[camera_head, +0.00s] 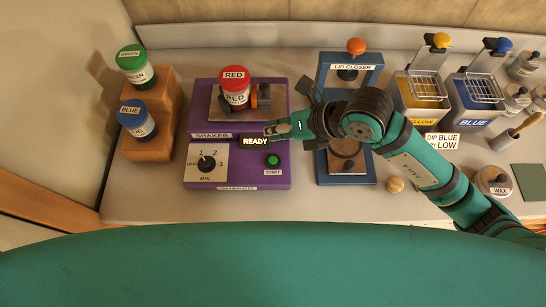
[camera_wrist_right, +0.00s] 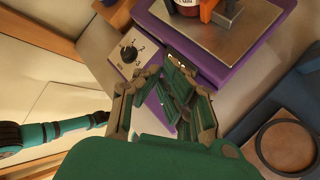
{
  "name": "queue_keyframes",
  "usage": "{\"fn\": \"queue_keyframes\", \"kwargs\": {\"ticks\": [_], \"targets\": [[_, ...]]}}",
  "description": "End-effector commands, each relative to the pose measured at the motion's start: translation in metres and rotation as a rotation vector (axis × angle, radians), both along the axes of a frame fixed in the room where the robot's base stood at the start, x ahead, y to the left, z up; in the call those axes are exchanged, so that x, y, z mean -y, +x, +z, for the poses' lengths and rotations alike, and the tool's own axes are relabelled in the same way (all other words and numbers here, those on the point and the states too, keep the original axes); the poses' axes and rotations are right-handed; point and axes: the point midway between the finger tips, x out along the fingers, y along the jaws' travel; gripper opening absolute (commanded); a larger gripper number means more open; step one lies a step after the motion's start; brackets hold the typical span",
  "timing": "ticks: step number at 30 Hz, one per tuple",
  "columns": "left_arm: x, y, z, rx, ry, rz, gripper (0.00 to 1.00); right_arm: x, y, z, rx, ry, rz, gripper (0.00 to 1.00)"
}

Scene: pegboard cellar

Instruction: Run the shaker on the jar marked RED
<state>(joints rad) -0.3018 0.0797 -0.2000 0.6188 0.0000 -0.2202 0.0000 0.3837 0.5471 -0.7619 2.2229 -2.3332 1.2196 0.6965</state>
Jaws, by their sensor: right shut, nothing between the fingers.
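The RED jar (camera_head: 235,88), with a red lid, stands upright on the metal plate of the purple shaker (camera_head: 195,120); its lower part shows at the top of the right wrist view (camera_wrist_right: 187,5). An orange-and-grey clamp (camera_head: 262,92) is beside it; I cannot tell if it is tight. The shaker's display (camera_head: 262,142) reads READY. Its dial (camera_head: 206,163) has OFF, 1, 2, 3 MIN marks; its setting is unclear. The green START button (camera_head: 272,160) is below the display. My right gripper (camera_head: 272,130) is shut and empty, over the shaker's right edge, above START.
GREEN (camera_head: 135,66) and BLUE (camera_head: 137,118) jars stand on a stepped wooden block (camera_head: 160,145) at left. A blue lid closer (camera_head: 350,62) stands right of the shaker, partly behind my right arm. YELLOW (camera_head: 420,100) and BLUE (camera_head: 473,110) dip tanks are further right.

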Motion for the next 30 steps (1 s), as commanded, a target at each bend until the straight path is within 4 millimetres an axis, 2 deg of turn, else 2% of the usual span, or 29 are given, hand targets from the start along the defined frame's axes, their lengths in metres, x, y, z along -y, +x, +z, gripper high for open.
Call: {"fn": "queue_keyframes", "kwargs": {"ticks": [18,23,30], "targets": [[0.0,0.001,-0.062,0.001,0.0,0.0,0.52,0.0,0.0,-0.078,-0.001,0.0,0.0,0.0],[0.0,0.002,-0.068,0.003,-0.001,0.0,0.52,0.0,0.0,-0.086,0.0,0.0,0.0,0.0],[0.0,0.003,-0.067,0.004,-0.001,0.0,0.52,0.0,0.0,-0.085,0.0,0.001,0.001,0.0]]}}
